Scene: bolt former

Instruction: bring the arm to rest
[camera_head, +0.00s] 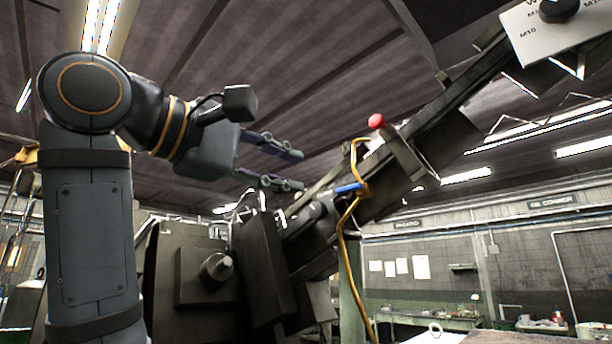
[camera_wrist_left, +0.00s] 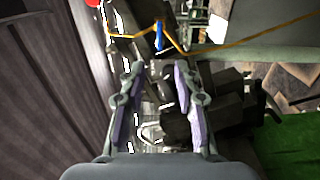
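My left gripper (camera_head: 282,165) is raised in front of the machine in the head view, its two fingers pointing right and spread apart. In the left wrist view the same gripper (camera_wrist_left: 160,100) shows an open gap with nothing held between the fingers. The dark bolt former (camera_head: 215,262) stands below and to the right of the gripper. A red knob (camera_head: 376,121) and a blue part (camera_head: 349,188) sit on its slanted beam, to the right of the fingertips. The blue part also shows beyond the fingers in the left wrist view (camera_wrist_left: 159,36). My right gripper is not seen.
A yellow cable (camera_head: 343,240) hangs from the beam. A white dial panel (camera_head: 560,32) is at the upper right. A workbench (camera_head: 430,321) stands by the back wall. Green floor (camera_wrist_left: 290,150) shows at the lower right of the left wrist view.

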